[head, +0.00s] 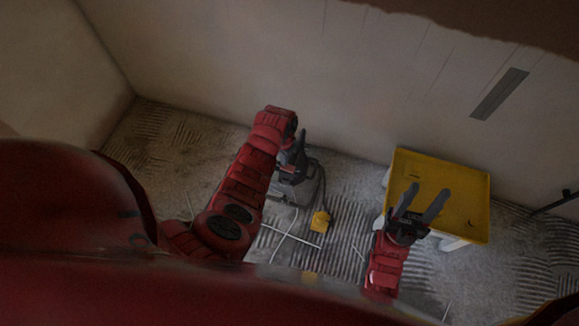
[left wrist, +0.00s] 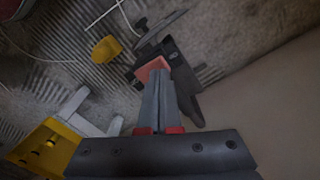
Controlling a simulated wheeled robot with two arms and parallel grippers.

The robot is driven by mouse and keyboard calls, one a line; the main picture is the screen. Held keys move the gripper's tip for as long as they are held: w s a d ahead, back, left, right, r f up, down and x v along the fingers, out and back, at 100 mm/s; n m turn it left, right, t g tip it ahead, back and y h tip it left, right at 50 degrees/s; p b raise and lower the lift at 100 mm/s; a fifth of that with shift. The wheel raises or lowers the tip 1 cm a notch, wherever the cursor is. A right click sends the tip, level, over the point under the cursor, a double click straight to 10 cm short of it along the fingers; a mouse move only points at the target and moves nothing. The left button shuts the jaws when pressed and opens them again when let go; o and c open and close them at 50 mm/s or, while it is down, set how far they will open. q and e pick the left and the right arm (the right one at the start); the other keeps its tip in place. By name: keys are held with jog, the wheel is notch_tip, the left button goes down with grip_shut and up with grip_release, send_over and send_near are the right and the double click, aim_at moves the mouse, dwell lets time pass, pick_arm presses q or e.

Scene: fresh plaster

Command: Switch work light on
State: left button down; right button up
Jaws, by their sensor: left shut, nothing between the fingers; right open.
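The work light (head: 294,178), a dark and grey unit, stands on the floor near the wall, partly covered by my left arm. My left gripper (head: 295,150) is right above it in the head view. In the left wrist view my left gripper (left wrist: 160,80) is shut and empty. Its fingertips reach to a salmon-red part (left wrist: 150,68) on a dark body (left wrist: 182,72); I cannot tell whether they touch it. No lit lamp shows. My right gripper (head: 423,203) is open and empty in front of a yellow-topped platform.
The yellow-topped platform (head: 470,178) stands at the right by the wall (head: 330,70). A small yellow block (head: 320,221) with a cable lies on the ridged floor, right of the light. White thin strips lie nearby. A dark grey strip is on the wall.

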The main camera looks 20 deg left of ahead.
pick_arm(q)
jog(key=shift+f+b, duration=0.85)
jog(key=shift+f, duration=0.2)
dwell(0.9)
jog(key=shift+r, duration=0.1)
notch_tip(320, 180, up, 7)
jog(key=p, duration=0.5)
dwell(0.6)
